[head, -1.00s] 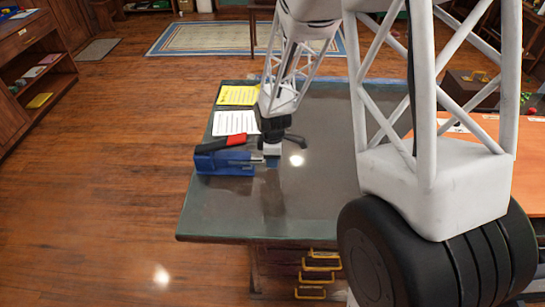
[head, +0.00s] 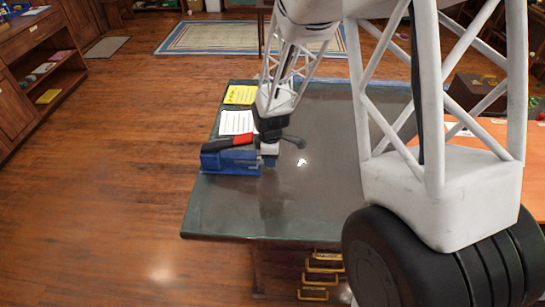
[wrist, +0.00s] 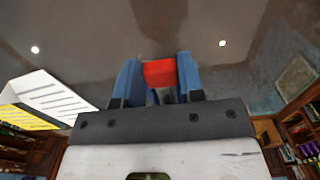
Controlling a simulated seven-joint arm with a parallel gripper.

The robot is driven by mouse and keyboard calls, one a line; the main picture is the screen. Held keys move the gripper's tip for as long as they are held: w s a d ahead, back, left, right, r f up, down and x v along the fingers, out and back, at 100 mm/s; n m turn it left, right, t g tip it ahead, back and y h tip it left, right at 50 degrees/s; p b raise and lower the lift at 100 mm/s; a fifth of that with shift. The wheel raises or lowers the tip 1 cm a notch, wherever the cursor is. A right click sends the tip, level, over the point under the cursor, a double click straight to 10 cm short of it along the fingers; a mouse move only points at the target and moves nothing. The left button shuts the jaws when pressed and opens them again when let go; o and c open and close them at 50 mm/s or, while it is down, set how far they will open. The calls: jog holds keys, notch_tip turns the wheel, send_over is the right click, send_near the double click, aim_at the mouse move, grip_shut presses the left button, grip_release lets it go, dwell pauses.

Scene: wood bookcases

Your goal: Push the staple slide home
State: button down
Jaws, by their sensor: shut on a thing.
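A blue stapler (head: 230,161) with a red and black handle (head: 233,141) lies on the dark desk top near its left edge. My gripper (head: 269,150) is low over the desk at the stapler's right end, right up against it. A small grey part, seemingly the staple slide (wrist: 168,96), shows between the blue sides. The slide is mostly hidden, and the grip on it is not clearly visible.
A white printed sheet (head: 236,122) and a yellow sheet (head: 240,95) lie behind the stapler. The desk top (head: 240,210) is clear in front and to the right. Its left edge is close to the stapler.

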jog(key=c, duration=0.7)
grip_release()
jog(key=shift+r, duration=0.2)
jog(key=shift+r, duration=3.7)
jog(key=shift+d, duration=0.1)
jog(key=c, duration=0.4)
jog(key=shift+s+d+f+m, duration=0.1)
jog(key=shift+d+f+m, duration=0.05)
jog(key=shift+d+m, duration=0.3)
jog(key=c, duration=0.5)
jog(key=d+m+y, duration=0.1)
jog(key=d+m, duration=0.1)
jog(key=s+d+f+m+g+y, duration=0.1)
jog(key=d+m, duration=0.1)
jog(key=m, duration=0.1)
jog(key=d+m+g+y, duration=0.1)
jog(key=d+m, duration=0.1)
jog(key=shift+s+d+f+m+y, duration=0.25)
jog(key=shift+d+f+m+y, duration=0.05)
jog(key=shift+m+y, duration=0.1)
grip_shut()
jog(key=w+d+m+t+y, duration=0.1)
jog(key=d+m+t+y, duration=0.1)
jog(key=d+m+y, duration=0.3)
jog(key=shift+w+d+r+m+y, duration=0.35)
jog(key=shift+d+m, duration=0.5)
jog(key=shift+m, duration=1.3)
